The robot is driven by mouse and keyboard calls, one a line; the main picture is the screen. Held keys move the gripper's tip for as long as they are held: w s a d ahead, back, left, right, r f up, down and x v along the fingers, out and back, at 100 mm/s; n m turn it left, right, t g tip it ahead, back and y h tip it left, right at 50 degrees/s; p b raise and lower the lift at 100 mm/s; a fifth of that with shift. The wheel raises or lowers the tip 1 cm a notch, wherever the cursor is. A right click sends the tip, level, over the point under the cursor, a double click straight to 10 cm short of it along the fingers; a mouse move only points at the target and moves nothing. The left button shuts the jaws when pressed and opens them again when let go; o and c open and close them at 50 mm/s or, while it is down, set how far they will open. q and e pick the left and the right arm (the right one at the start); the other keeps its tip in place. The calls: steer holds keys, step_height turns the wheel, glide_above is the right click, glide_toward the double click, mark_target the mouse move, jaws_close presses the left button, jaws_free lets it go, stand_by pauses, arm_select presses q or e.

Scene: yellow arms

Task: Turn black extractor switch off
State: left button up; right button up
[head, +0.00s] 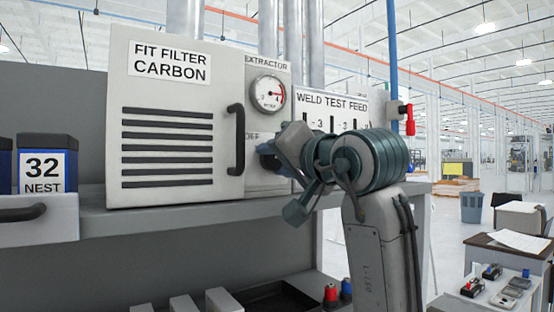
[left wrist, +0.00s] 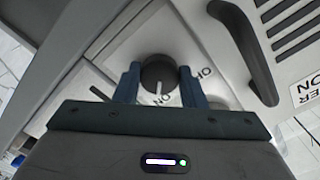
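The black extractor switch (left wrist: 158,73) is a round knob on the light panel. In the left wrist view its white mark points at the "ON" label (left wrist: 162,101); the other label (left wrist: 202,73), partly covered, lies to its right. My left gripper (left wrist: 160,78) has one finger on each side of the knob, close against it, and appears shut on it. In the head view my left gripper (head: 268,157) is at the lower part of the extractor panel (head: 254,117) and hides most of the switch. My right gripper is not in view.
A gauge (head: 268,93) sits above the switch. A black handle (head: 236,139) on the filter carbon box (head: 118,100) stands out just left of it. The weld test feed panel (head: 345,98) and a red valve handle (head: 409,119) are to the right. The shelf (head: 150,221) runs below.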

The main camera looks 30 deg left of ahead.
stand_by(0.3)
arm_select(q)
steer(key=n+b, duration=0.2)
steer(key=n, duration=0.1)
steer(key=shift+f, duration=0.15)
steer(key=n+b, duration=0.3)
steer(key=n, duration=0.2)
steer(key=shift+n, duration=0.3)
steer(key=n+b, duration=0.2)
steer(key=n, duration=0.2)
steer(key=n+b, duration=0.1)
steer(key=n, duration=0.4)
steer(key=shift+w, duration=0.1)
steer(key=shift+n, duration=0.3)
steer(key=o, duration=0.9)
steer(key=shift+c, duration=0.2)
steer(key=shift+o, duration=0.7)
